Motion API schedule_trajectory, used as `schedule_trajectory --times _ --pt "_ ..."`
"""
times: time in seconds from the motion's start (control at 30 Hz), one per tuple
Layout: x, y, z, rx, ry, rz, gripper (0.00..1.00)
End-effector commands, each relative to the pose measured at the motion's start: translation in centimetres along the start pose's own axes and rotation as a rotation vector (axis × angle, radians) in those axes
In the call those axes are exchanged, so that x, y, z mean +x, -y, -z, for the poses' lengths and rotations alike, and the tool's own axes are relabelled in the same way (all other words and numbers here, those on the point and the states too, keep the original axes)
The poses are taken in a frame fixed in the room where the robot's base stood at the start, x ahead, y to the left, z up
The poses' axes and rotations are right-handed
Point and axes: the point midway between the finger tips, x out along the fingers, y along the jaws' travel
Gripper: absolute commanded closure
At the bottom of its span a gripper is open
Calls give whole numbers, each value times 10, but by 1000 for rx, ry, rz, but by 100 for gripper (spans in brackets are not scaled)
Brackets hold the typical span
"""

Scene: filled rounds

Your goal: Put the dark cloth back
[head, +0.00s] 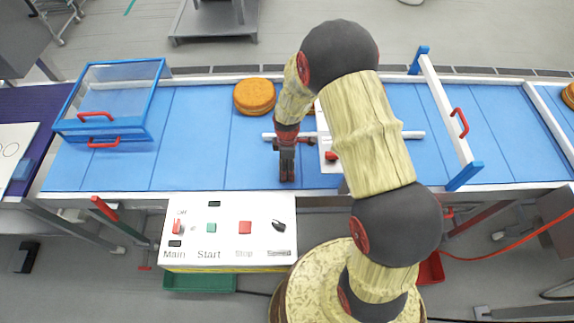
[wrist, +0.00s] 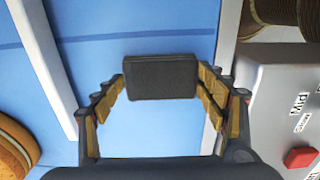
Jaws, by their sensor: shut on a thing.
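The dark cloth (wrist: 160,77) shows in the wrist view as a small dark grey, block-like folded pad. It sits between the two fingertips of my gripper (wrist: 160,88), which press on its left and right sides. In the head view my gripper (head: 287,176) points down over the near part of the blue belt, behind the white control panel. There the cloth is hard to tell from the dark fingers. I cannot tell whether it touches the belt.
The blue belt (head: 205,140) carries a round orange-brown filled round (head: 254,96). A clear-lidded blue guard (head: 110,100) stands left. A white crossbar (head: 447,112) spans the right. The control panel (head: 228,228) is in front; a small white box (head: 327,150) with a red button stands beside my gripper.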

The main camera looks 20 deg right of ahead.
Motion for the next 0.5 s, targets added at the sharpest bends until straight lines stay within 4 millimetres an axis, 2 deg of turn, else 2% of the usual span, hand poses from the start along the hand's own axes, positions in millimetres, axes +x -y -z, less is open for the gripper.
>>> schedule_trajectory --times 0.37,0.4,0.5 --pt "6 -1 0 0 0 -1 52" --pt "6 -1 0 0 0 -1 27" --pt "6 -1 0 0 0 -1 22"
